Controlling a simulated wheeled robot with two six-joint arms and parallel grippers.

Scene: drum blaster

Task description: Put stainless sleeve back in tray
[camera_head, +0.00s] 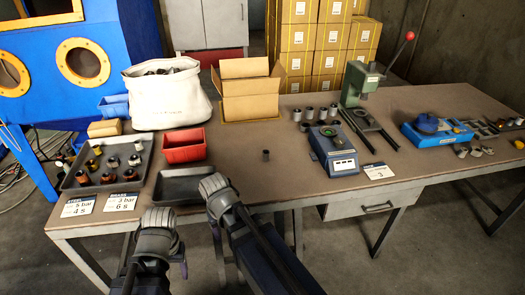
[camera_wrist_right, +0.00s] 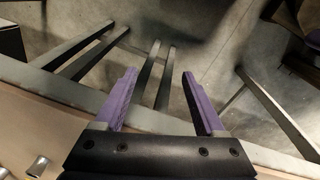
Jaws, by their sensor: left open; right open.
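A small dark grey sleeve (camera_head: 266,155) stands alone on the middle of the table. Several metallic sleeves (camera_head: 308,113) stand in a group behind the blue scale. A dark tray (camera_head: 140,177) at the left holds several dark, brass and steel parts. A second dark tray (camera_head: 165,190) at the front edge looks empty, partly hidden by my arm. My left gripper (camera_head: 153,262) is low in front of the table's left end, empty. My right gripper (camera_wrist_right: 160,74) is open and empty, its purple fingers over the floor beyond the table edge.
A red bin (camera_head: 183,146), white sack (camera_head: 168,100) and open carton (camera_head: 249,95) stand behind the trays. A blue scale (camera_head: 333,150) and green press (camera_head: 358,85) stand right of centre. The table front around the lone sleeve is clear.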

